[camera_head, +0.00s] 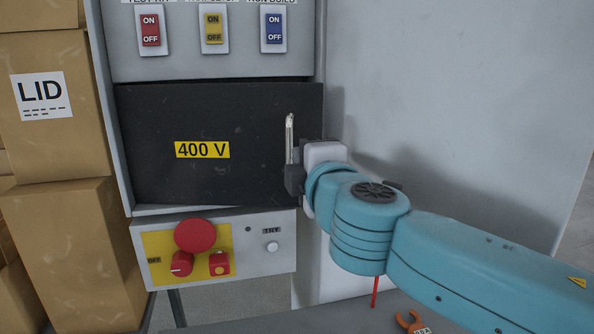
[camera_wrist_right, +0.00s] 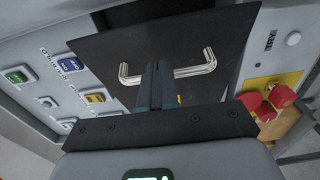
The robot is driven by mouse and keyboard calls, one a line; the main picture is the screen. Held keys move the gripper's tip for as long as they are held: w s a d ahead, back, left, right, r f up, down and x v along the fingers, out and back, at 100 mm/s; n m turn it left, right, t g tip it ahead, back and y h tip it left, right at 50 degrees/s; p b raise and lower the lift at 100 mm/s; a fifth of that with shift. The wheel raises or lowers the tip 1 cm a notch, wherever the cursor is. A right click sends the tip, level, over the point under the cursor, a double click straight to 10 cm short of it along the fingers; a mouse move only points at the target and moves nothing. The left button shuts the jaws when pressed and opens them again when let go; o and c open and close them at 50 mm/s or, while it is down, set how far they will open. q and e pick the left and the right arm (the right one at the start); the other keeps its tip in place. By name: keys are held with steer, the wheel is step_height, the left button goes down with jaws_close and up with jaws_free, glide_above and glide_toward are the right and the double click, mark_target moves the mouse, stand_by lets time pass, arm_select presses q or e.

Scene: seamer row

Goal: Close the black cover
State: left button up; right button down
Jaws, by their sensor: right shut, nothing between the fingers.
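The black cover (camera_head: 150,115) carries a yellow 400 V label and spans the cabinet opening below the switches. Its right edge overlaps the cabinet's side frame; I cannot tell whether it sits fully flush. In the right wrist view the cover (camera_wrist_right: 215,40) fills the upper middle. A silver bar handle (camera_head: 289,130) is upright near the cover's right edge. It also shows in the wrist view (camera_wrist_right: 197,70), passing behind my fingers. My right gripper (camera_head: 293,172) is shut and empty, at the lower part of the handle; contact is unclear. My left gripper is out of view.
Red, yellow and blue switches (camera_head: 212,30) sit above the cover. Below is a control box (camera_head: 262,262) with a red mushroom button (camera_head: 195,235). Cardboard boxes (camera_head: 60,120) stack at the left. A plain grey panel (camera_head: 460,90) is at the right.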

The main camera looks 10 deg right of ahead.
steer(key=shift+w+d, duration=0.1)
steer(key=shift+w, duration=0.1)
stand_by(0.4)
